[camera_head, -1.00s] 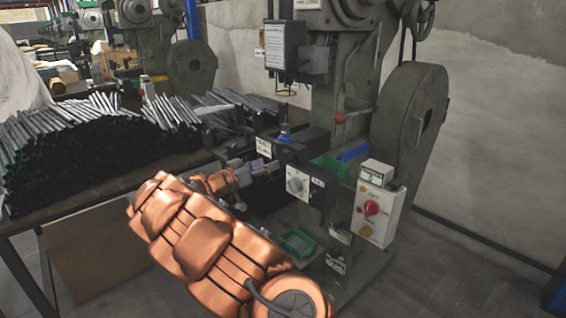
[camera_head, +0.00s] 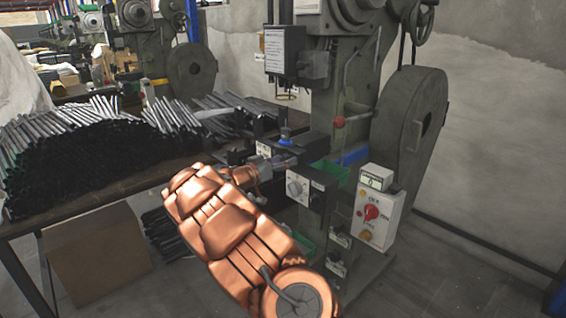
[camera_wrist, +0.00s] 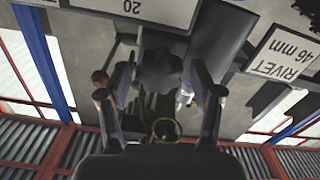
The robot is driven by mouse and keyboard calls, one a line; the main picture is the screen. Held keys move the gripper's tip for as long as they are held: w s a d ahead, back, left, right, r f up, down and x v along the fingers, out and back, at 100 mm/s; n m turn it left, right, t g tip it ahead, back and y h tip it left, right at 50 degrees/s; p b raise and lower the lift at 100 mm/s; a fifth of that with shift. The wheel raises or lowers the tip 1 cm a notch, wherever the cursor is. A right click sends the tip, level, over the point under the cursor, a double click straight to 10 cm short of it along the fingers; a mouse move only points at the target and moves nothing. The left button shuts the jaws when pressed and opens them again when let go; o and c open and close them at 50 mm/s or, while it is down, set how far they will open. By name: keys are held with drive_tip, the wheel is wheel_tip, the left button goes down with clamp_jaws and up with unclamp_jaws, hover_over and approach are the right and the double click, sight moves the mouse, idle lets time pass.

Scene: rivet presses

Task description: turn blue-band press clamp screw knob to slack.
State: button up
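My gripper (camera_head: 288,162) reaches in from the left to the front of this tooling, below the blue piece. In the wrist view, a dark lobed knob (camera_wrist: 160,68) lies ahead between the two fingers of my gripper (camera_wrist: 160,100). The fingers are apart, with a gap showing on each side of the knob. In the head view I cannot make out the knob.
A box with a white dial (camera_head: 297,188) is right of my gripper. A control box with a red knob (camera_head: 372,212) stands farther right. A table of dark rods (camera_head: 90,150) is at left. The wrist view shows a "RIVET 46 mm" label (camera_wrist: 284,55).

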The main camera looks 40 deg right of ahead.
drive_tip(key=c, duration=1)
